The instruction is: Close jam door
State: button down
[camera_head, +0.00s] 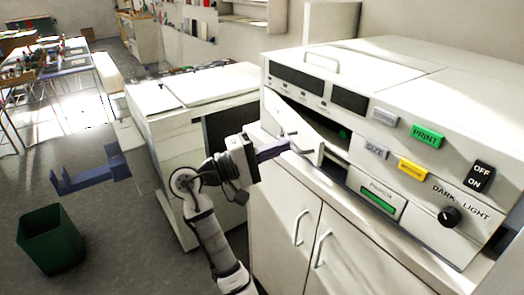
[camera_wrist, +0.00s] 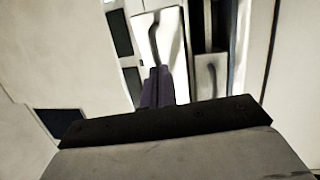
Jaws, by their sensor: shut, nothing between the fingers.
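The jam door (camera_head: 305,133) is a white panel with a bar handle on the front of the copier. It stands open, swung outward, with a dark opening (camera_head: 337,118) behind it. My gripper (camera_head: 284,147) is shut, with purple fingers, close to the outer face of the door near its handle. I cannot tell whether it touches. In the wrist view, the shut fingers (camera_wrist: 158,84) point toward a white panel with a handle (camera_wrist: 168,36), which appears to be the door.
The copier body (camera_head: 420,80) has buttons and a dial to the right of the opening. Cabinet doors with handles (camera_head: 300,225) are below. A white unit (camera_head: 165,130) stands to the left. A green bin (camera_head: 50,240) is on the floor, with open floor around it.

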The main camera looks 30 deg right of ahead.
aim_at(307, 145)
jog(key=d+t, duration=0.1)
jog(key=d, duration=0.1)
jog(key=s+d+n+t, duration=0.1)
jog(key=d, duration=0.1)
jog(key=s+d+t, duration=0.1)
jog(key=d, duration=0.2)
jog(key=shift+s+d+n, duration=0.1)
jog(key=shift+s+n, duration=0.15)
jog(key=shift+n, duration=0.15)
jog(key=shift+r+h, duration=0.15)
jog(key=shift+h, duration=0.15)
